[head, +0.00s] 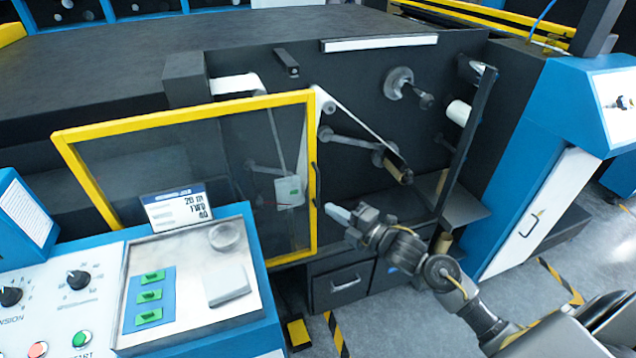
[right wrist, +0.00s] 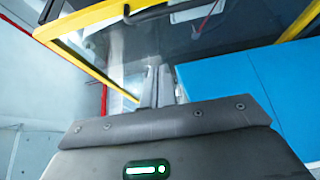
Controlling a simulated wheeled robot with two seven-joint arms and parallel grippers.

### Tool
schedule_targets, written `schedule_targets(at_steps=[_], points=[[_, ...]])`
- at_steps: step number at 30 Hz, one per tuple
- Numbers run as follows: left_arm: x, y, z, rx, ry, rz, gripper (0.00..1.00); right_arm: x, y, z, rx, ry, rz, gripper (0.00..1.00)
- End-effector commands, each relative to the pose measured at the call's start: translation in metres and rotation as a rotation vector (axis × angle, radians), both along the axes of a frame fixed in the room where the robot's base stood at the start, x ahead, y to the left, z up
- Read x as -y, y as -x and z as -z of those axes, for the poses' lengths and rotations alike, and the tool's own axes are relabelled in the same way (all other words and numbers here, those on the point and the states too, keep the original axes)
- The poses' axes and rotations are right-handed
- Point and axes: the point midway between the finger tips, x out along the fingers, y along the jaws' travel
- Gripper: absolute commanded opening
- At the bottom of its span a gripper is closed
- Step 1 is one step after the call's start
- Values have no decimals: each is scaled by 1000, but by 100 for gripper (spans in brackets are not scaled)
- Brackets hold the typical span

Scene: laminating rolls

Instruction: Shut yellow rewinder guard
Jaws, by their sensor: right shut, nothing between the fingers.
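The yellow rewinder guard (head: 207,109) is a yellow frame around a see-through panel. In the head view it stands left of centre, and the rollers to its right are uncovered. Its dark handle (head: 315,185) is on the right upright. My right gripper (head: 333,212) is shut and empty, just right of the frame's lower right side and below the handle; contact cannot be told. In the right wrist view the shut fingers (right wrist: 158,86) point toward the panel, with the yellow frame (right wrist: 92,20) and handle (right wrist: 150,12) above them. My left gripper is not in view.
The control console (head: 195,275) with a small display (head: 177,207) stands in front of the guard at left. Rollers (head: 398,83) and a dark upright post (head: 467,140) are at right. A blue and white cabinet (head: 545,160) stands further right. Striped tape marks the floor.

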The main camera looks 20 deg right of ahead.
Motion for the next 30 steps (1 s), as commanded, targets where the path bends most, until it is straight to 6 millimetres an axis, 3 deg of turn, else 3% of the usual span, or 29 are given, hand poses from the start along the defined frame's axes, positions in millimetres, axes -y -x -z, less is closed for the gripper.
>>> schedule_targets(at_steps=[5,10,23,30], points=[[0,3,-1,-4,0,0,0,-2,0,-6,15,9,-6,0],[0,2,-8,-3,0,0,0,-9,-14,-7,13,5,-5,0],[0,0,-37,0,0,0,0,-48,-90,-9,11,4,-5,0],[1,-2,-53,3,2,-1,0,-16,-93,-7,9,8,-4,0]])
